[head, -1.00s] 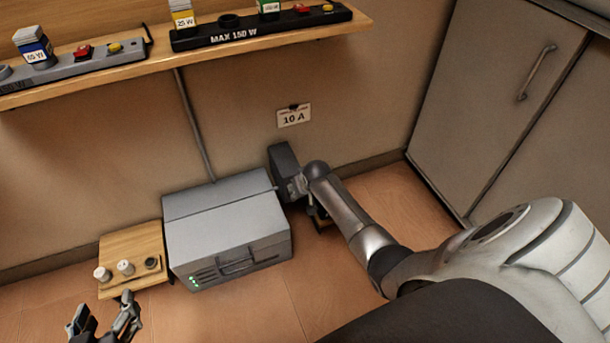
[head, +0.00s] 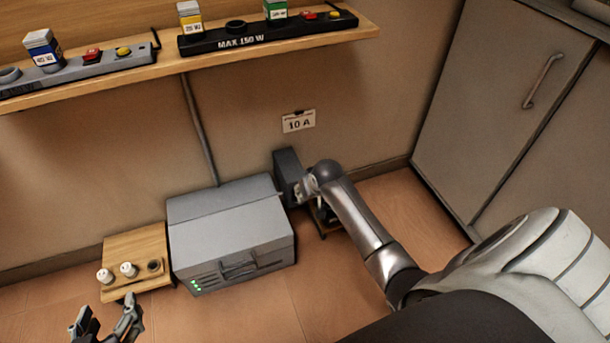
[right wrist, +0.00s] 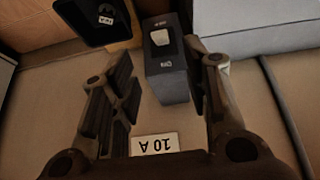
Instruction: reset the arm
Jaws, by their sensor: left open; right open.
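A dark grey switch box (head: 287,170) stands against the wall at the right end of the grey metal case. The right wrist view shows its face (right wrist: 168,82) with a pale switch lever (right wrist: 161,37) and small lettering that appears upside down. My right gripper (right wrist: 160,65) is open, with one finger on each side of the box in that view; contact cannot be told. In the head view, my right gripper (head: 307,190) is beside the box, partly hidden by its own arm. My left gripper (head: 107,322) is open and empty at the bottom left, before the wooden board.
The grey case (head: 232,235) has lit green lamps. A wooden board (head: 135,248) with several round knobs lies left of it. A "10 A" card (head: 299,121) hangs above the box.

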